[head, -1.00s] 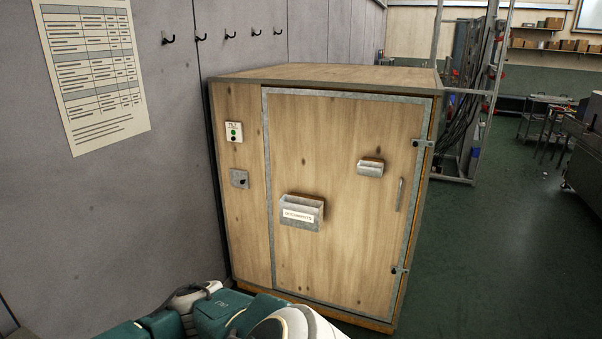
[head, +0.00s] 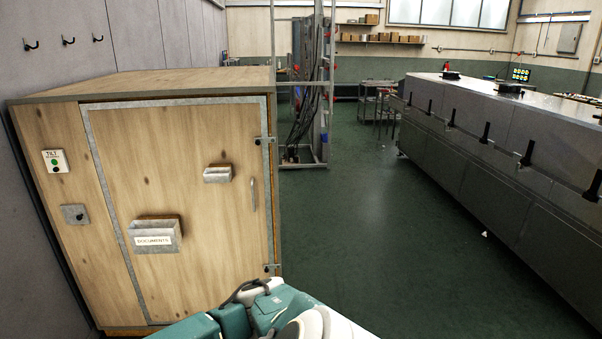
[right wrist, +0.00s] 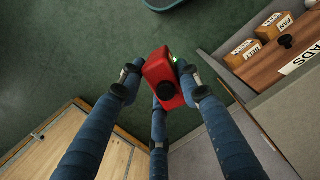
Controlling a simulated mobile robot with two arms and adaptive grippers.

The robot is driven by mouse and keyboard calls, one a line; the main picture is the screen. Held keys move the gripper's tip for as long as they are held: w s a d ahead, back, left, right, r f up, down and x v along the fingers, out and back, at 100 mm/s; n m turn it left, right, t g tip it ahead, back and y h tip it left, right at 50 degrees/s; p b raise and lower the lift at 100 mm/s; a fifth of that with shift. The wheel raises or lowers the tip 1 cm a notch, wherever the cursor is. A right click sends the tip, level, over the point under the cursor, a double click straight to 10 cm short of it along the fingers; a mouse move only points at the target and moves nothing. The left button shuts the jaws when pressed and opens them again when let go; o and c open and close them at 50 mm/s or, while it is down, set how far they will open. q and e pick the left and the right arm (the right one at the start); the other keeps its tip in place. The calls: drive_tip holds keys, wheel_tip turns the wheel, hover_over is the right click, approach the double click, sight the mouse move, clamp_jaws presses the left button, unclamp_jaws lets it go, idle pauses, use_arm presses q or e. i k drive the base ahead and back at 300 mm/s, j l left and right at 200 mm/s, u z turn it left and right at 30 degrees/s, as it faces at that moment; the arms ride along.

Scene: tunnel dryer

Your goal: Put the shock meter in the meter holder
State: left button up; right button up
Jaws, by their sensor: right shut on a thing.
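A red box-shaped device with a black knob, which I take for the shock meter (right wrist: 157,70), is between the fingers of my right gripper (right wrist: 161,82) in the right wrist view. The gripper is shut on it, off the floor. In the head view a small grey metal pocket (head: 217,175), probably the meter holder, is fixed high on the wooden crate's door (head: 185,205); it looks empty. A larger metal pocket (head: 153,240) labelled DOCUMENTS is lower left on the door. My left gripper is not in view.
A tilt indicator (head: 55,161) and a small grey plate (head: 74,214) sit left of the door. A long grey machine (head: 500,150) stands right; the green floor (head: 370,230) between is clear. The wrist view shows labelled boxes (right wrist: 242,53) on a shelf.

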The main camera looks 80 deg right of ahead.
sight(218, 179)
drive_tip(key=i+l+z, duration=0.15)
drive_tip(key=z, duration=0.3)
drive_tip(key=i+l+z, duration=0.25)
drive_tip(key=z, duration=0.15)
drive_tip(key=i+l+z, duration=0.2)
drive_tip(key=z, duration=0.25)
drive_tip(key=i+z, duration=0.4)
drive_tip(key=k+l, duration=0.05)
drive_tip(key=k, duration=0.05)
